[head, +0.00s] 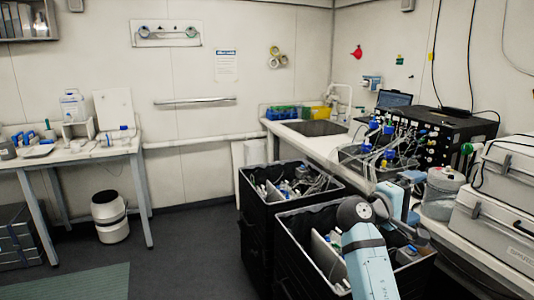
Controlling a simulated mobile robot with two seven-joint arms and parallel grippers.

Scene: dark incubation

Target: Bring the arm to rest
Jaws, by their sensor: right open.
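My right arm (367,262) comes in from the bottom, right of the middle, and bends at a dark round joint. Its far end, with my right gripper (419,234), is over the right part of the near black bin. The gripper is open. It is small and dark here, and I see nothing held in it. My left arm and left gripper are not in view.
The near black bin (297,252) and another black bin (252,207) stand by the counter. The counter (345,146) holds a tray of bottles and tubing, a black equipment box (437,137), a clear jar (441,193) and grey cases (497,222).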

